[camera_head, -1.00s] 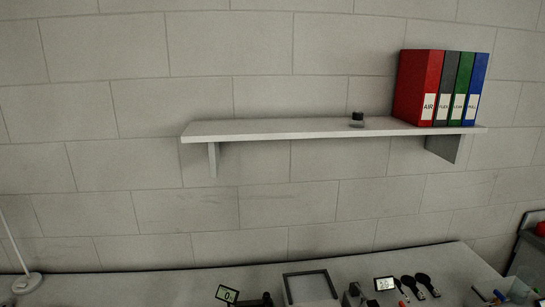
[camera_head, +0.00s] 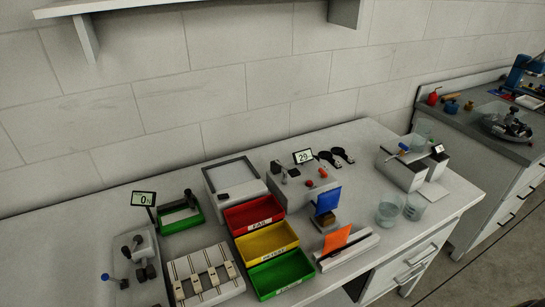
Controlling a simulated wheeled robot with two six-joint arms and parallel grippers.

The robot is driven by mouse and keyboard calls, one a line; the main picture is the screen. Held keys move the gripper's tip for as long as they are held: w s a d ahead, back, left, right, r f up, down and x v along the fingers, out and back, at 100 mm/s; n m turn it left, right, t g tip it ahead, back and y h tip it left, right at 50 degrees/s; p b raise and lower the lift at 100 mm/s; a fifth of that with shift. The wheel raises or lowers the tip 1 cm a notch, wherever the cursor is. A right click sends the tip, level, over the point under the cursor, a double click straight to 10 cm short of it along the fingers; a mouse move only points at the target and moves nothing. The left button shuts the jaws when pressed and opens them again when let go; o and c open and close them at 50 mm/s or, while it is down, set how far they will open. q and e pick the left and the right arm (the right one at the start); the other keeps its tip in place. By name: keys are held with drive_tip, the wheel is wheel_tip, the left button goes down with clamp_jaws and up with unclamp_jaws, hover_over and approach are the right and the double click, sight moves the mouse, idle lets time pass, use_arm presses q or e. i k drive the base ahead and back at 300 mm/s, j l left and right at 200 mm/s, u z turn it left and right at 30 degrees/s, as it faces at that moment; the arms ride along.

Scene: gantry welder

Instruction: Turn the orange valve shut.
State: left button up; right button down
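No part is clearly recognisable as the orange valve. An upright orange plate (camera_head: 336,239) stands on a pale rail at the front of the bench. A small orange object (camera_head: 450,106) lies on the far bench at the right. Neither of my grippers is in view.
The near bench (camera_head: 398,232) carries red, yellow and green bins (camera_head: 284,275), a slotted white block (camera_head: 204,276), a grey fixture with dark knobs (camera_head: 136,262), an upright blue plate (camera_head: 328,200) and clear beakers (camera_head: 388,212). A second bench (camera_head: 484,143) stands at right, beyond a floor gap.

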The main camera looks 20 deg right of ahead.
sight(324, 174)
drive_tip(key=i+l+z, duration=0.3)
drive_tip(key=l+z, duration=0.15)
drive_tip(key=i+l+z, duration=0.4)
drive_tip(key=k+j+z, duration=0.15)
drive_tip(key=k+l, duration=0.05)
